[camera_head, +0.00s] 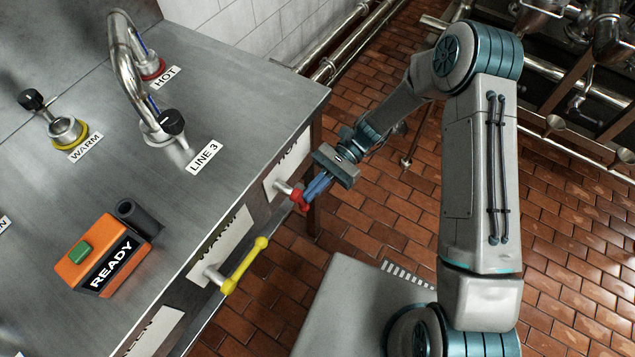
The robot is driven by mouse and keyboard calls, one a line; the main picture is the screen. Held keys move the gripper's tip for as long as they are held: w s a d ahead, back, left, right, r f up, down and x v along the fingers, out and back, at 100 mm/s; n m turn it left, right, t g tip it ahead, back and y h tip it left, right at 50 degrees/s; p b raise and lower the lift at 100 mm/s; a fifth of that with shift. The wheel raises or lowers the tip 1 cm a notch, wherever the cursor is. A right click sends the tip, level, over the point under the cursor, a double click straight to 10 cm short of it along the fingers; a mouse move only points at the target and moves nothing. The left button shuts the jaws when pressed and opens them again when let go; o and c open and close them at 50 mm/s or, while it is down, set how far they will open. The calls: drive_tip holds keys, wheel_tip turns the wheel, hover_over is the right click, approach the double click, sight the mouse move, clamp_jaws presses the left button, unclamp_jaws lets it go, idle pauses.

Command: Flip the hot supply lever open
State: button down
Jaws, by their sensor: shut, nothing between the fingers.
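The red lever (297,194) is on the front face of the steel counter, near its right corner, beside a white placard (284,168) that is partly cut off from view. A red collar on the counter top carries the HOT label (165,78). My gripper (311,196) has blue fingers. They are shut and empty, right at the red lever, and overlap part of it in this view. I cannot tell whether they touch it. The lever's full length and angle are hard to make out.
A yellow lever (245,265) sticks out from the front face to the left, by another placard (222,247). On the counter top (240,100) stand bent pipes, a WARM fitting (66,132) and an orange READY box (104,255). Brick floor lies to the right.

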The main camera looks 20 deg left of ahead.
drive_tip(key=shift+s+a+f+g+y+b, duration=0.1)
drive_tip(key=shift+s+f+g+y+b, duration=0.45)
drive_tip(key=shift+g, duration=0.75)
drive_tip(key=shift+s, duration=0.2)
drive_tip(key=v, duration=1.4)
drive_tip(key=shift+w+r+m+b, duration=0.2)
drive_tip(key=shift+m+b, duration=0.1)
drive_tip(key=shift+b, duration=0.15)
drive_tip(key=shift+r, duration=0.1)
drive_tip(key=s+d+r+n+t+h+p, duration=0.1)
drive_tip(key=d+r+t+h+p, duration=0.15)
drive_tip(key=d+r+t, duration=0.55)
drive_tip(key=d+r+n+t+h+p, duration=0.15)
drive_tip(key=d+r+p, duration=0.3)
drive_tip(key=r, duration=0.75)
drive_tip(key=s+d+r+t+h+p, duration=0.1)
drive_tip(key=s+d+r+t+p, duration=0.1)
drive_tip(key=s+d+r+t, duration=0.2)
drive_tip(key=s+d+r+n+t+h+p, duration=0.1)
drive_tip(key=s+d+r+t+p, duration=0.2)
drive_tip(key=d+r+t, duration=0.3)
drive_tip(key=shift+s+d+r, duration=0.85)
drive_tip(key=shift+d+r, duration=1)
drive_tip(key=shift+d, duration=0.45)
